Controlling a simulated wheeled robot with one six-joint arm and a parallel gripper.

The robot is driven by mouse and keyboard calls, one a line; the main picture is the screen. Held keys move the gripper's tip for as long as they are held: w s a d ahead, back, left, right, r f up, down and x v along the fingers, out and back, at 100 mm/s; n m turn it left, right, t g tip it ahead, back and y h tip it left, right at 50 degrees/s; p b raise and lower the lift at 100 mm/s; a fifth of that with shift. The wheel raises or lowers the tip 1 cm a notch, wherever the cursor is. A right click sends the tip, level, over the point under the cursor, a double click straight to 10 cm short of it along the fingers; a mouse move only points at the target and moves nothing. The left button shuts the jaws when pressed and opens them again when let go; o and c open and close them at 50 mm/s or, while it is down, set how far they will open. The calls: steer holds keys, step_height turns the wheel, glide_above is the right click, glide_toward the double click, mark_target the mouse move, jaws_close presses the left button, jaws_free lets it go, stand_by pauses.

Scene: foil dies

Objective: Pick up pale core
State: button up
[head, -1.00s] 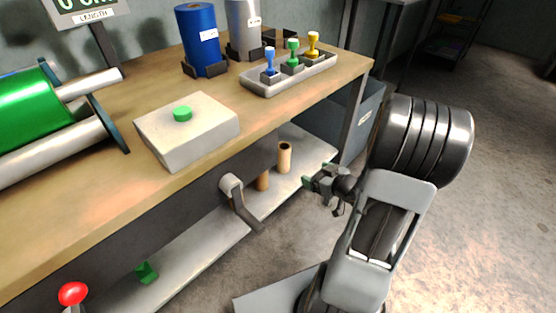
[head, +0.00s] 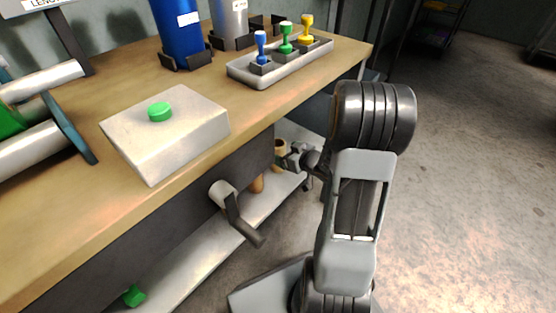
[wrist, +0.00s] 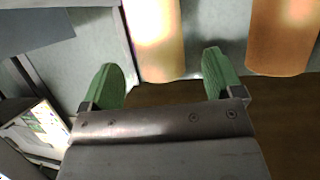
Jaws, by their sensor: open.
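The pale core (wrist: 155,38) is a light tan cylinder in the wrist view, just ahead of and between the two green fingers. In the head view the pale core (head: 280,146) stands on the lower shelf, mostly hidden behind my gripper. My gripper (wrist: 160,66) is open, with a finger on either side of the core's line and a gap on both sides. In the head view my gripper (head: 289,157) is under the bench edge at the core.
A darker brown core (wrist: 283,35) stands close beside the pale one, also on the shelf (head: 200,255) in the head view. A crank handle (head: 235,213) sticks out from the bench front. The benchtop (head: 70,205) overhangs the shelf.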

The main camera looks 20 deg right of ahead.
mark_target(283, 152)
steer(key=b+x, duration=0.2)
steer(key=x, duration=0.1)
steer(key=shift+w+a+f, duration=0.1)
steer(key=shift+w+f, duration=0.1)
steer(key=shift+w, duration=0.05)
steer(key=shift+w+a+f+b, duration=0.2)
steer(key=shift+w+b, duration=0.15)
steer(key=shift+w, duration=0.3)
steer(key=shift+r, duration=0.1)
steer(key=shift+c, duration=0.5)
steer(key=c, duration=0.9)
